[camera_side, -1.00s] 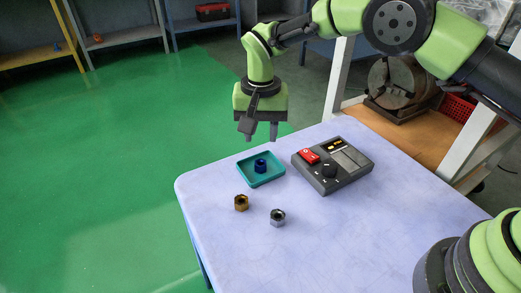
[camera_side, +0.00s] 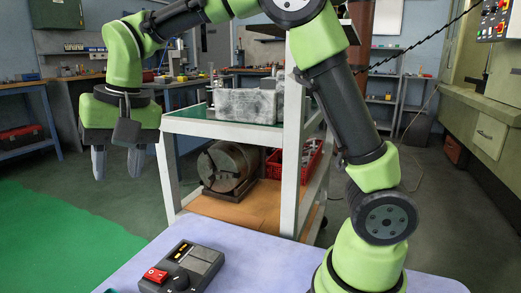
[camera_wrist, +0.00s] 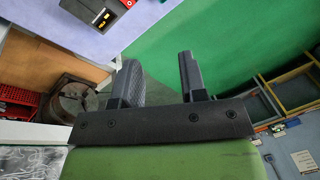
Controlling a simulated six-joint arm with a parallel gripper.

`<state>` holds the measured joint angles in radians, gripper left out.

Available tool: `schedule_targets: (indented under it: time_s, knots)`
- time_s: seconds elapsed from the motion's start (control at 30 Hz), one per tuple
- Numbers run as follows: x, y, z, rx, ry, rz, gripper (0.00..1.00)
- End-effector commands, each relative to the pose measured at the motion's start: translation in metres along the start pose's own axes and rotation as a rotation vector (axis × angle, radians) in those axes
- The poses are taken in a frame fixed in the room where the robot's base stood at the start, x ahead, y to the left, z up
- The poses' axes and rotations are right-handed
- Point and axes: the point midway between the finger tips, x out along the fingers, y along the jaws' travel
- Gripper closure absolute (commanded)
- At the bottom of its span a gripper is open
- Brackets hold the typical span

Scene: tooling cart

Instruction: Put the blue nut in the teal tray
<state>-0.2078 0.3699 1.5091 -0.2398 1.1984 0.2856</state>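My gripper (camera_side: 117,163) hangs fingers down, well above and left of the table in the side view. Its two fingers are apart with nothing between them. It also shows open and empty in the wrist view (camera_wrist: 160,78). Only a sliver of the teal tray (camera_side: 112,291) shows at the bottom edge of the side view. The blue nut is out of both current views; a second ago it sat inside the tray.
A dark control box (camera_side: 182,268) with a red switch stands on the pale table (camera_side: 245,265); it also shows in the wrist view (camera_wrist: 95,12). A white-framed cart (camera_side: 290,130) with a chuck (camera_side: 228,165) and a red crate (camera_side: 300,160) stands behind.

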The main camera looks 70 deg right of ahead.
Motion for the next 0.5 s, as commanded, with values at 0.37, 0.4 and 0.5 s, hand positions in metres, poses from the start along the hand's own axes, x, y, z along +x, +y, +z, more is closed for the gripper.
schedule_targets:
  time_s: [0.37,0.4,0.5]
  knots:
    - [-0.087,0.088,0.093,-0.071,0.221,-0.158,0.61]
    - [-0.088,0.096,0.103,-0.077,0.245,-0.169,0.61]
    - [-0.087,0.112,0.126,-0.091,0.295,-0.189,0.61]
